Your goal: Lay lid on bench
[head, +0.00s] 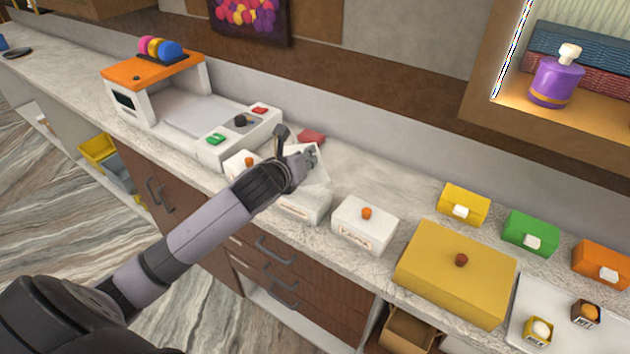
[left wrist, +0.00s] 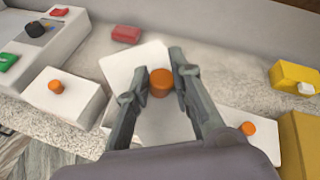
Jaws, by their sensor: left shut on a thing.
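My left gripper (head: 296,150) is shut on the orange knob (left wrist: 161,82) of a white lid (head: 317,170). The lid also shows in the left wrist view (left wrist: 122,66), with the fingers on either side of the knob. In the head view the lid looks tilted, at the back of a white box (head: 305,206) on the bench (head: 365,180). The arm and lid hide much of this box, and I cannot tell whether the lid touches it. My right gripper is in neither view.
White knobbed boxes stand left (left wrist: 62,97) and right (head: 365,224) of the held lid. A red block (head: 312,136) lies behind it. A white machine (head: 222,150) is at left; a large yellow box (head: 455,275) is at right. Bench behind the right white box is clear.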

